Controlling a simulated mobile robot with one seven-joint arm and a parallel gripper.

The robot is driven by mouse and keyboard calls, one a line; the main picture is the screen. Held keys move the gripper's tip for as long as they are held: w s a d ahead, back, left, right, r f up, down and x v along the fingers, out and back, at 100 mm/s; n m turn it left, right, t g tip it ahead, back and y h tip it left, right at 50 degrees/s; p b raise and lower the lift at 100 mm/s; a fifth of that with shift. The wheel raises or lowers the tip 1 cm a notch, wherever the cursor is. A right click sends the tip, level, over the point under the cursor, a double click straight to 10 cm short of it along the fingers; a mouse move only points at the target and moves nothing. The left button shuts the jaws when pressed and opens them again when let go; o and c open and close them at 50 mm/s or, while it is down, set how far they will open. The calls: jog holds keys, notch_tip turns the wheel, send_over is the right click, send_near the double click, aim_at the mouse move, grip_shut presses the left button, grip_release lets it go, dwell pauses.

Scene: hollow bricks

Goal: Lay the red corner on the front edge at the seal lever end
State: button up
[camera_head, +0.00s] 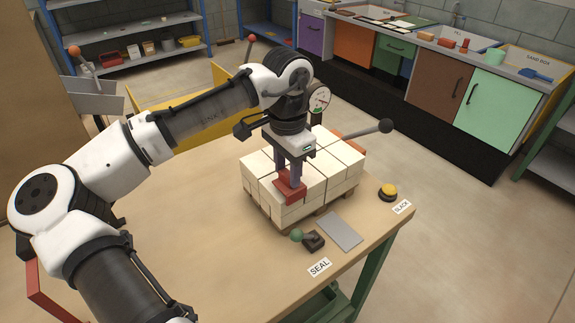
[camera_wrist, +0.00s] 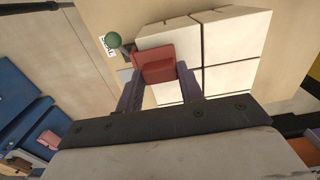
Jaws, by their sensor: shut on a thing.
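The red corner (camera_head: 287,193) is an L-shaped piece at the top front edge of the white block stack (camera_head: 325,190), at the end nearest the seal lever. My gripper (camera_head: 291,177) points down over that edge, shut on the red corner. In the wrist view the red corner (camera_wrist: 156,62) sits between the two fingers (camera_wrist: 160,80), over the edge of the pale blocks (camera_wrist: 225,45). I cannot tell whether it rests fully on the blocks. The seal lever's green knob (camera_head: 296,235) stands beside the stack near the SEAL label (camera_head: 319,267); the knob also shows in the wrist view (camera_wrist: 113,40).
The stack stands on a pallet on the wooden table (camera_head: 210,230). A grey plate (camera_head: 340,231) and a yellow button (camera_head: 388,191) lie in front of it. A black-knobbed lever (camera_head: 384,126) and a gauge (camera_head: 319,98) stand behind. The table's left part is clear.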

aim_at(287, 174)
jog(key=o, duration=1)
jog(key=shift+r, duration=0.15)
notch_tip(287, 174, up, 13)
jog(key=shift+b, duration=0.75)
